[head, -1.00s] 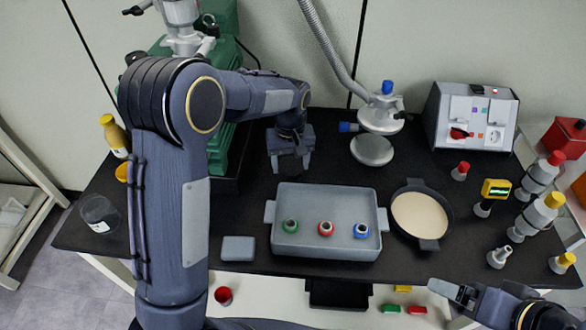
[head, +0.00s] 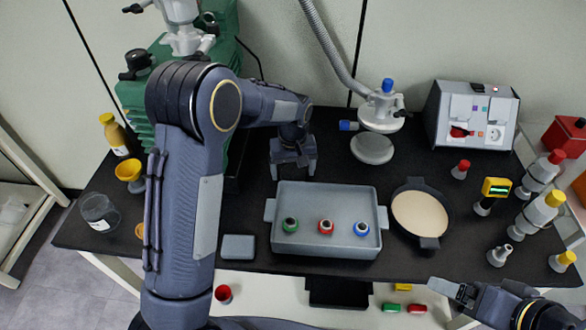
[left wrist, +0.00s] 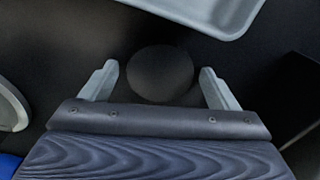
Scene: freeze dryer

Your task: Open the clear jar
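A clear jar (head: 100,212) with a white label stands at the left end of the black table in the head view. It looks open at the top. My left gripper (head: 293,172) is far from it, low over the table behind the grey tray. In the left wrist view its fingers (left wrist: 160,85) are apart, and a dark round disc (left wrist: 160,73) lies between them with a small gap on each side. The disc looks like a lid, but I cannot be sure. My right gripper (head: 452,290) is at the front right edge; its finger gap is unclear.
The grey tray (head: 325,247) holds several coloured-ring pieces. A yellow funnel (head: 130,172) and bottle (head: 114,135) stand near the jar. A small grey box (head: 238,247) lies left of the tray.

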